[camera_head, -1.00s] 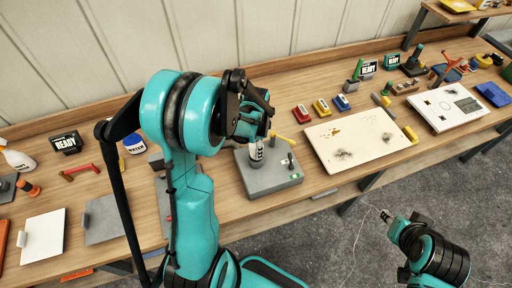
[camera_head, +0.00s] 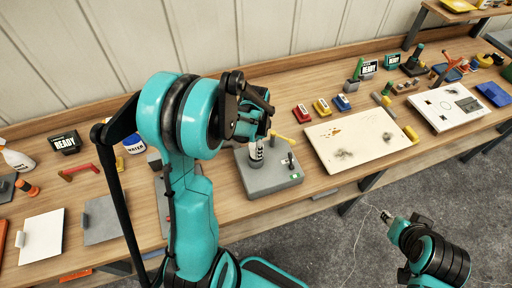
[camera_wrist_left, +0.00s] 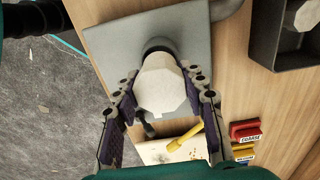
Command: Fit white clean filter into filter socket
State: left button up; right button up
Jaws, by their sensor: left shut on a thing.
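The white filter (camera_wrist_left: 160,85) is between the fingers of my left gripper (camera_wrist_left: 161,105), seen end-on in the left wrist view. In the head view the filter (camera_head: 256,152) shows as a small pale piece with dark bands below the gripper (camera_head: 256,139). It stands over the grey socket block (camera_head: 268,181). A dark ring shows behind the filter on the grey block (camera_wrist_left: 195,35) in the wrist view. The filter hides the socket opening, so I cannot tell how deep it sits. My right gripper (camera_head: 386,216) is low at the right, over the floor, away from the bench.
A yellow lever (camera_head: 282,137) is close beside my left gripper. A stained cream board (camera_head: 360,138) lies right of the block. Red, yellow and blue labelled blocks (camera_head: 321,106) stand behind it. A dark tray (camera_wrist_left: 285,45) holding a pale piece is at the wrist view's upper right.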

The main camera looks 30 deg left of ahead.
pick_arm(q)
jog(key=shift+f, duration=0.15)
jog(key=shift+f+b, duration=0.35)
jog(key=shift+b, duration=0.1)
jog(key=shift+f+b, duration=1.05)
jog(key=shift+f, duration=0.1)
jog(key=o, duration=1.2)
jog(key=shift+o, duration=0.2)
jog(key=shift+r, duration=0.15)
notch_tip(320, 180, up, 12)
jog(key=shift+f, duration=0.1)
